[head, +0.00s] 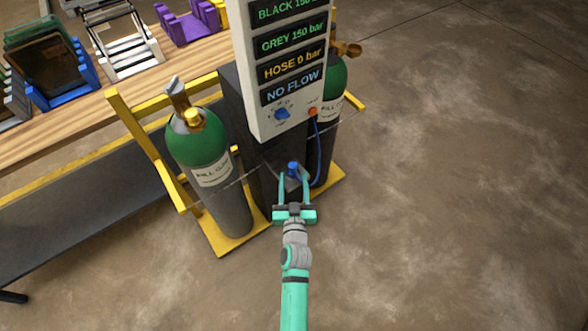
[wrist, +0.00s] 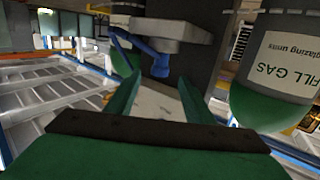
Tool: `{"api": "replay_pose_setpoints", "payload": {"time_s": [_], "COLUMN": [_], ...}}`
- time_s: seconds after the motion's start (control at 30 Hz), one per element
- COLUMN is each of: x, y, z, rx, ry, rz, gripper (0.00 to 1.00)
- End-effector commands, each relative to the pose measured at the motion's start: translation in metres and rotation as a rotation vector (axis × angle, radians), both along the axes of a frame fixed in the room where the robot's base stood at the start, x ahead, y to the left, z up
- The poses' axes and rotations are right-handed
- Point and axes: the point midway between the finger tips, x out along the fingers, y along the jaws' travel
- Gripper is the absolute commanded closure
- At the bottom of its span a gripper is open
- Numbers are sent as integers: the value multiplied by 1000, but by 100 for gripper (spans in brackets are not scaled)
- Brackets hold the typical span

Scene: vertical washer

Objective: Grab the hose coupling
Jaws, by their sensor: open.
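The hose coupling (head: 293,167) is a small blue piece at the front of the dark cabinet below the display panel. It also shows in the wrist view (wrist: 160,65), in line with the gap between the fingertips and apparently just past them. My gripper (head: 294,178) is open and empty, its two teal fingers pointing at the coupling from the near side. The fingers also show in the wrist view (wrist: 160,82), one on each side of the gap. I cannot tell whether a finger touches it. A blue hose (head: 319,150) hangs from the panel to the right of the coupling.
The panel (head: 285,75) reads HOSE 0 bar and NO FLOW, with a blue knob (head: 282,114). Green gas cylinders stand left (head: 203,150) and right (head: 335,85) of the cabinet on a yellow cart (head: 222,245). A wooden bench (head: 80,125) is at left. Floor at right is clear.

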Motion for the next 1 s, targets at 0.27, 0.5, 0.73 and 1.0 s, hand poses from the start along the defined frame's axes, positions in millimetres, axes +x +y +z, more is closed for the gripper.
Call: {"api": "replay_pose_setpoints", "payload": {"time_s": [0.27, 0.5, 0.73, 1.0], "x": [39, 55, 82, 103], "y": [0, 0, 0, 1], "z": [-2, -4, -12, -15], "rx": [0, -1, 0, -1], "ry": [-1, -1, -2, 0], "rz": [-2, -3, -2, -2], "gripper": [52, 52, 52, 52]}}
